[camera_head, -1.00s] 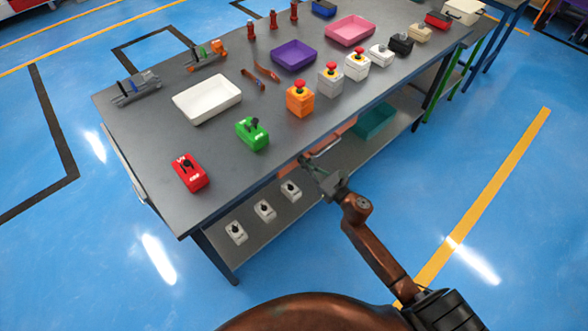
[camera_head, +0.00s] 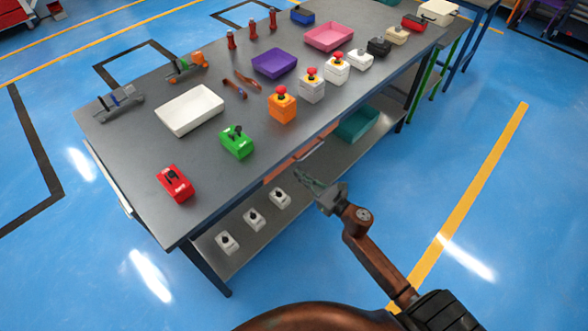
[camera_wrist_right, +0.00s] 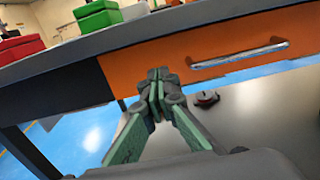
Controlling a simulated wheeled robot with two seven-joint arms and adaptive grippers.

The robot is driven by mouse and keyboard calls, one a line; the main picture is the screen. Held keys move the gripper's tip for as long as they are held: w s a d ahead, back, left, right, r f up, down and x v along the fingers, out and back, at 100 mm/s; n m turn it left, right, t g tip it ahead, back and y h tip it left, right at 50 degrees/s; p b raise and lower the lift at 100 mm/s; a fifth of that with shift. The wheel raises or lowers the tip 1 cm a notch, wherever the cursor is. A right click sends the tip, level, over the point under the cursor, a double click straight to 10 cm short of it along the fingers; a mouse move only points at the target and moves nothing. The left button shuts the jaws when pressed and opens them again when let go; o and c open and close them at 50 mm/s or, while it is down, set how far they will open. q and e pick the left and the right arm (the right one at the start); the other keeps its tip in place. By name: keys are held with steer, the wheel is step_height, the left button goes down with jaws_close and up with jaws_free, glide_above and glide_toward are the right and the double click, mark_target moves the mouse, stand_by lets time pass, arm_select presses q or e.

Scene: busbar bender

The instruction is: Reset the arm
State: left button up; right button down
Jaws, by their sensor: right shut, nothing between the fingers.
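My right arm comes in from the lower right of the head view, its brown links bent at the elbow. My right gripper (camera_head: 304,178) hangs in free space just off the table's front edge, by the orange drawer (camera_head: 283,168). In the right wrist view the right gripper (camera_wrist_right: 156,80) is shut, its green-lined fingertips together with nothing between them. Behind it are the orange drawer front (camera_wrist_right: 215,45) and its metal handle (camera_wrist_right: 240,56); the fingers look apart from the handle. My left gripper is in neither view.
The grey table (camera_head: 140,165) holds a red switch box (camera_head: 174,183), a green one (camera_head: 237,141), an orange button box (camera_head: 282,104), a white tray (camera_head: 190,110) and a purple tray (camera_head: 274,64). Several white switches and a teal bin (camera_head: 357,123) are on the lower shelf. The blue floor at right is clear.

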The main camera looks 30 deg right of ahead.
steer(key=v, duration=0.8)
